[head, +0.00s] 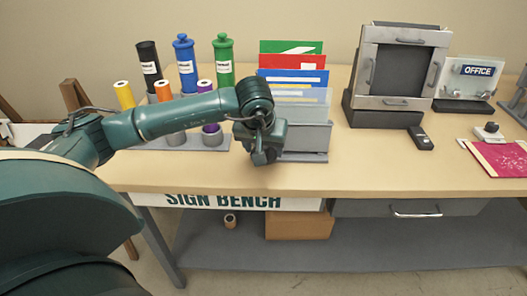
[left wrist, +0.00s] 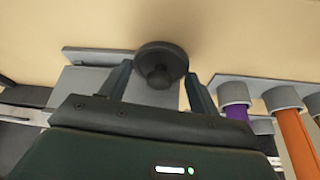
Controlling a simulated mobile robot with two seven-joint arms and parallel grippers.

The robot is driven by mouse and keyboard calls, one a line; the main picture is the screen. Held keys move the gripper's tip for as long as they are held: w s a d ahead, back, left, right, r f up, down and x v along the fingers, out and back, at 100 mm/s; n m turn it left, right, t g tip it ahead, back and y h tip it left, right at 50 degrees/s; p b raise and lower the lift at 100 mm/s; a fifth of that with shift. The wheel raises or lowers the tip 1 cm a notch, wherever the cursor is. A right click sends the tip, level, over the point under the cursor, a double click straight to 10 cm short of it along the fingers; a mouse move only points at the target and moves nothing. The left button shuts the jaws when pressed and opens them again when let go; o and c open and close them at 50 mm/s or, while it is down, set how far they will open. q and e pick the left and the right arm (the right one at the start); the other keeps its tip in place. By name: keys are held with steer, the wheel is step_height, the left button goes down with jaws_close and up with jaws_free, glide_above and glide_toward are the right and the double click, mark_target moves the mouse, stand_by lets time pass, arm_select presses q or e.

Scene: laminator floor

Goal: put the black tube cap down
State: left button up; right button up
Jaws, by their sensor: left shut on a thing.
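The black tube cap (left wrist: 161,62), a dark round disc with a knob, is between the fingers of my left gripper (left wrist: 158,84) in the left wrist view. In the head view my left gripper (head: 264,153) hangs over the bench in front of the sign rack, pointing down. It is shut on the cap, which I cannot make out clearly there. The black tube (head: 148,64) stands at the back left with no knobbed cap visible on top. My right gripper is not in view.
Capped blue (head: 186,64) and green (head: 224,60) tubes stand beside the black one, behind shorter coloured rolls in grey holders. The sign rack (head: 305,138) is close to my gripper. A framed machine (head: 397,75) and a small black device (head: 421,138) are farther right. The bench front (head: 350,178) is clear.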

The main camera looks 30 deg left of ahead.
arm_select(q)
steer(key=shift+f, duration=1.05)
steer(key=shift+f+b, duration=0.4)
steer(key=shift+b, duration=0.15)
steer(key=shift+f, duration=0.1)
steer(key=o, duration=1)
steer(key=shift+c, duration=0.2)
